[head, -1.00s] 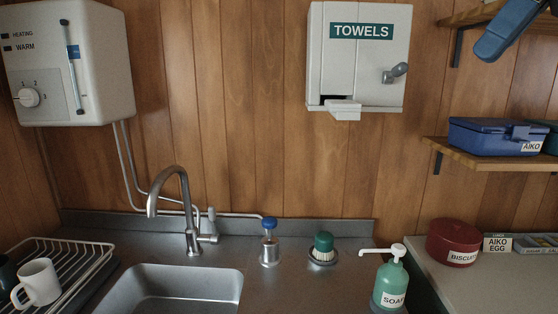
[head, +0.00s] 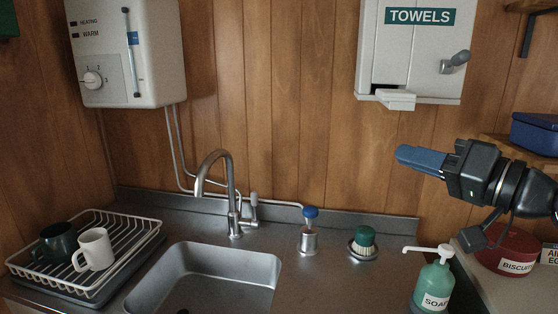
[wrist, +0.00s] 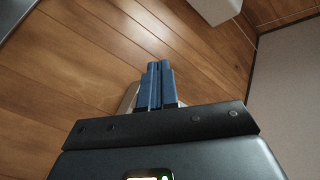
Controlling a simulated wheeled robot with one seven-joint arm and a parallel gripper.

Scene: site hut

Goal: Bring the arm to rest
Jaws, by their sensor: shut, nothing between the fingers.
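My gripper (head: 402,153) is in the head view at the right, held in the air in front of the wood-panelled wall. Its blue fingers point left and are closed together with nothing between them. In the wrist view the two blue fingers (wrist: 158,72) lie side by side, touching. My arm comes in from the right edge, above the soap bottle (head: 434,281) and in front of the biscuit tin (head: 510,240), which it partly hides.
The towel dispenser (head: 425,65) hangs on the wall above my gripper. A white water heater (head: 150,60) hangs at upper left. Below are a sink (head: 205,280), a tap (head: 232,190), a dish rack (head: 140,222) with two mugs, and a brush (head: 364,238). A shelf with a blue box (head: 535,133) is at right.

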